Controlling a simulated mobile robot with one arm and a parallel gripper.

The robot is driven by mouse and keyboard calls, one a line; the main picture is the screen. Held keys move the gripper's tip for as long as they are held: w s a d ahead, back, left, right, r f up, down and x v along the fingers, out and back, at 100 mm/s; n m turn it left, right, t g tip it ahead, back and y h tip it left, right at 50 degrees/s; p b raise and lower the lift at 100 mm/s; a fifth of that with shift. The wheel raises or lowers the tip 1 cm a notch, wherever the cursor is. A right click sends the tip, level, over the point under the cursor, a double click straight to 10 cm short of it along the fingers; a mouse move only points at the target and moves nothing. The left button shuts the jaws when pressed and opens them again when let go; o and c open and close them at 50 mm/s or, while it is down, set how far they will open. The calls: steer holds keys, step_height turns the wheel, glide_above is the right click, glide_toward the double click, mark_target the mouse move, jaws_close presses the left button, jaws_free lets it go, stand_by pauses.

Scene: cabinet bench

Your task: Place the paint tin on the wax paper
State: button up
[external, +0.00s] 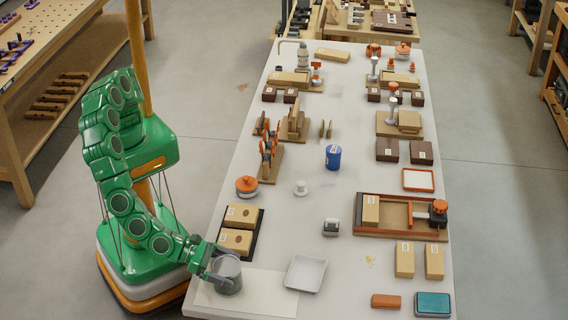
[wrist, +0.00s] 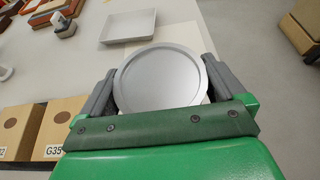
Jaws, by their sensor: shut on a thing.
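The paint tin (external: 227,277) is a grey metal cylinder near the front left of the bench. My gripper (external: 222,264) is shut around its upper part from the left. In the wrist view the tin's round pale lid (wrist: 160,78) sits between the two grey fingers of my gripper (wrist: 160,85). The wax paper (external: 262,296) is a thin cream sheet lying flat at the bench's front left. The tin is upright and over the left part of the sheet; I cannot tell whether its base touches the sheet. The tin hides part of the sheet.
A shallow white tray (external: 306,273) lies just right of the tin, over the paper's right side. Wooden blocks on a dark base (external: 239,230) stand behind the tin. An orange block (external: 386,301) and a teal box (external: 433,304) lie at the front right. The bench between is clear.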

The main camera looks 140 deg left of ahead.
stand_by(0.3)
steer(key=o, duration=1.1)
steer(key=shift+f, duration=0.1)
